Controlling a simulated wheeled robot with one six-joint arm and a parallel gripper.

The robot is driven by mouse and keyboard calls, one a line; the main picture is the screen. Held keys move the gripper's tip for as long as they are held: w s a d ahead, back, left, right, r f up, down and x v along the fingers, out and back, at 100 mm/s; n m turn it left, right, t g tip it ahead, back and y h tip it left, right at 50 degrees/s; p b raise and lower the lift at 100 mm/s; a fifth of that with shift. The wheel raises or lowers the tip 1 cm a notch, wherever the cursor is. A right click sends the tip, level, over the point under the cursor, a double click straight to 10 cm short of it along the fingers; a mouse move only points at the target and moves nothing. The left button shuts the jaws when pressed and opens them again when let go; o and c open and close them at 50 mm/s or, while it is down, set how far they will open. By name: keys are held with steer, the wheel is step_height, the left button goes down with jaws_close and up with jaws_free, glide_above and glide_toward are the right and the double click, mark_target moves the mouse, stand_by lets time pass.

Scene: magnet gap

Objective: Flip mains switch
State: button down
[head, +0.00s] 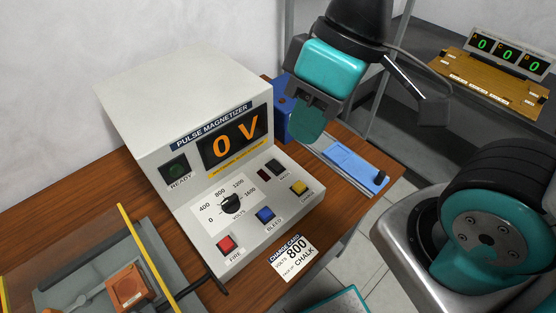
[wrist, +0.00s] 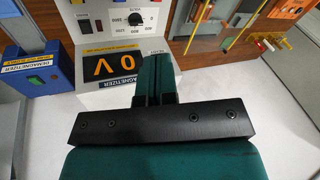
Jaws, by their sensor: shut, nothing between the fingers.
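The pulse magnetizer (head: 180,95) is a pale box on the wooden bench with a sloped front panel. Its mains switch (head: 275,167) is a small black rocker at the panel's upper right, beside a dark red lamp (head: 262,175). The label is too small to read surely. The switch also shows small in the wrist view (wrist: 85,26). The orange display (head: 237,137) reads 0 V and the READY lamp (head: 175,170) is dark. My gripper (head: 307,128) is shut and empty, above and behind the switch, apart from the panel. Its fingers also show in the wrist view (wrist: 155,72).
The panel also has a dial (head: 231,203), and red (head: 225,244), blue (head: 265,215) and yellow (head: 299,187) buttons. A charge card (head: 293,259) reads 800 volts, chalk. A blue demagnetizer (wrist: 30,70) stands close beside the magnetizer. A yellow-edged clear guard (head: 145,250) is at left.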

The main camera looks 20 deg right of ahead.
steer(key=w+d+f+n+h+b, duration=0.2)
steer(key=w+f+n+b, duration=0.4)
steer(key=w+f, duration=0.4)
steer(key=n+h+b, duration=0.1)
steer(key=n+h, duration=0.1)
steer(key=n, duration=0.6)
glide_above(280, 169)
step_height(280, 169, down, 7)
step_height(280, 169, down, 14)
steer(key=shift+f+p, duration=0.1)
steer(key=shift+p, duration=0.55)
